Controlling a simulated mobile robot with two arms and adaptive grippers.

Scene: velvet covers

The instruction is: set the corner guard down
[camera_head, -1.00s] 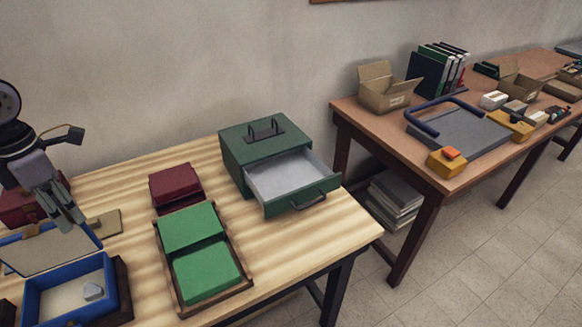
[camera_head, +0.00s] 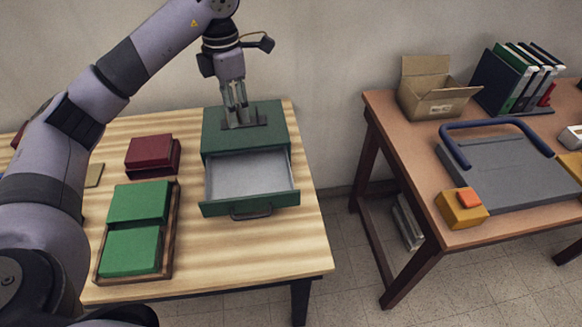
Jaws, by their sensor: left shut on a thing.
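The cabinet's drawer (camera_head: 245,174) is pulled out and empty, with a pale grey inside. My right gripper is not in view.
A wooden tray (camera_head: 170,228) with two green blocks (camera_head: 138,203) stands front left of the cabinet, a dark red box (camera_head: 150,152) behind it. My left arm covers the table's left side. An open carton (camera_head: 432,100) is on the right table.

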